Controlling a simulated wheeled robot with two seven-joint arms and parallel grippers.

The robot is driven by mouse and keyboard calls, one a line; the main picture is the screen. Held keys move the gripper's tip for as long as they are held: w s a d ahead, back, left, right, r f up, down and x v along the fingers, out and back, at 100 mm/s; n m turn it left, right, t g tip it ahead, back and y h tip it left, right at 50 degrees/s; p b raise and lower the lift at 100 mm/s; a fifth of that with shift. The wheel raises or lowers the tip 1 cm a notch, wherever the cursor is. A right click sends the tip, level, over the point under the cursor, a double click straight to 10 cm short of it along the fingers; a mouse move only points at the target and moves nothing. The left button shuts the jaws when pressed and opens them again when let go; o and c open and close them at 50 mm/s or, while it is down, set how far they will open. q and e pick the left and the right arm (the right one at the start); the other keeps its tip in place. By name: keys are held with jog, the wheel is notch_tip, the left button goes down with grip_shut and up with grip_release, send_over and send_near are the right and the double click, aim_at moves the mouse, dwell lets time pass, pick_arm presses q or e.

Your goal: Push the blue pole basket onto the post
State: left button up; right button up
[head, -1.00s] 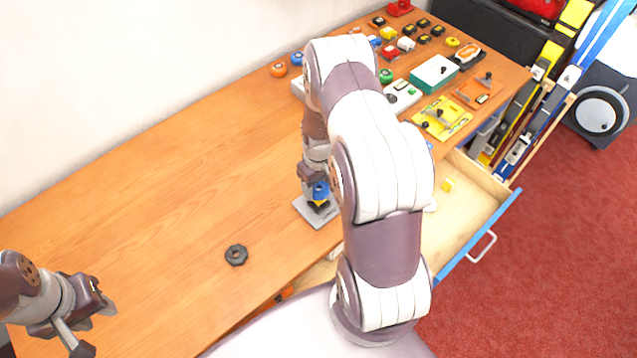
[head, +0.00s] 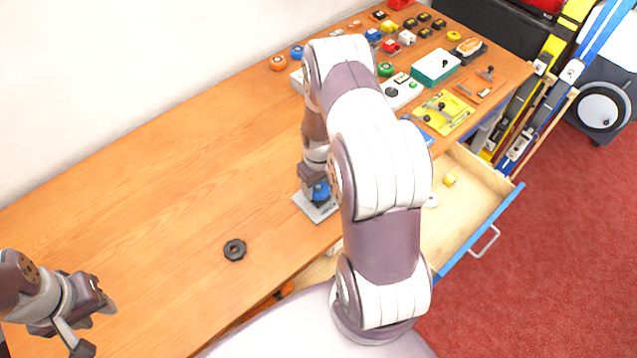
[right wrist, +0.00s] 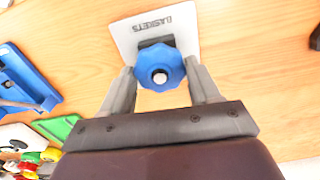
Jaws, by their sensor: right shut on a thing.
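The blue pole basket (right wrist: 173,66) is a scalloped blue ring in the right wrist view. A pale round tip shows in its central hole, and a dark block shows behind it. It stands over a grey plate marked BASKETS (right wrist: 126,36). My right gripper (right wrist: 160,72) is shut on the basket, one finger on each side. In the head view the basket (head: 321,192) sits low over the plate (head: 326,214), partly hidden by my right arm. How far down the post it sits is hard to see. My left gripper (head: 97,325) is open and empty at the lower left.
A black ring-shaped knob (head: 235,250) lies on the bench left of the plate. An open drawer (head: 485,225) juts out at the right, with a small yellow piece (head: 449,180) in it. Several coloured parts and trays fill the far end. The bench's left middle is clear.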

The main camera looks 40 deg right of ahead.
aim_at(319, 187)
jog(key=shift+f+b, duration=0.6)
jog(key=shift+f, duration=0.15)
dwell(0.6)
jog(key=o, duration=1.3)
jog(key=shift+c, duration=0.2)
notch_tip(319, 187, up, 12)
jog(key=p, duration=0.9)
jog(key=shift+f, duration=0.15)
